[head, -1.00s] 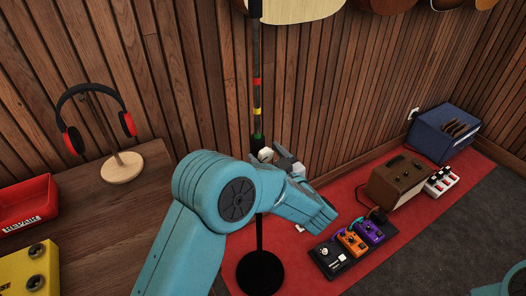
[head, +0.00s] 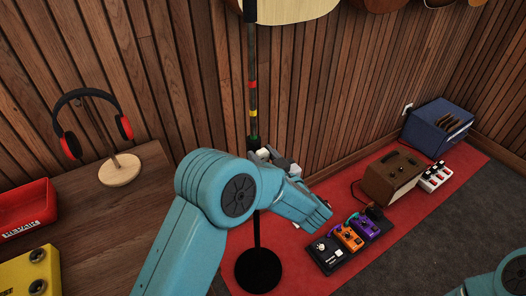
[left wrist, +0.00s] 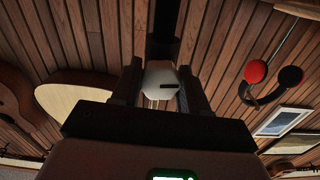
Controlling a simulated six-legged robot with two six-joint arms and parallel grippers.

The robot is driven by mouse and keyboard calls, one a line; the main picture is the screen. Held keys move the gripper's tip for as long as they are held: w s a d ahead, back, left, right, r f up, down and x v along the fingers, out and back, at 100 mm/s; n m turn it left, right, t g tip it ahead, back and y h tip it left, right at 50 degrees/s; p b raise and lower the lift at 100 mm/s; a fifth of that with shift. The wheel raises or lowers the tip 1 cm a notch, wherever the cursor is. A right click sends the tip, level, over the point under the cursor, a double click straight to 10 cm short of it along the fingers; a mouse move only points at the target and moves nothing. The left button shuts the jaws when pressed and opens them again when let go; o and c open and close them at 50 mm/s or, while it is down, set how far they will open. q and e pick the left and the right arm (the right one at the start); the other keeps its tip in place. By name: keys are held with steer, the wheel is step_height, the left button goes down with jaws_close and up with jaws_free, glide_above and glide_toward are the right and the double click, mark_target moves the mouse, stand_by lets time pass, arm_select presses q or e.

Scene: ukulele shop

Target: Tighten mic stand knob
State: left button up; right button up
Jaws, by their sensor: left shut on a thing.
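The mic stand (head: 253,80) stands upright in front of the wood-slat wall, its round black base (head: 258,270) on the red mat. Its pole carries red, yellow and green bands. The pale knob (head: 263,154) sits on the pole just below the green band, partly hidden by my left arm. My left gripper (head: 275,158) is at the knob. In the left wrist view the white knob (left wrist: 161,82), with a dark line on its face, is between the two dark fingers, and my gripper is shut on it. My right gripper is not in view; a blue part of my right arm shows at lower right.
A wooden bench (head: 85,215) at left holds headphones on a stand (head: 121,169), a red bin (head: 27,208) and a yellow box (head: 30,274). Guitars hang above.

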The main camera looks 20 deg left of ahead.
arm_select(q)
steer(key=shift+m, duration=0.4)
steer(key=o, duration=1)
steer(key=shift+o, duration=0.2)
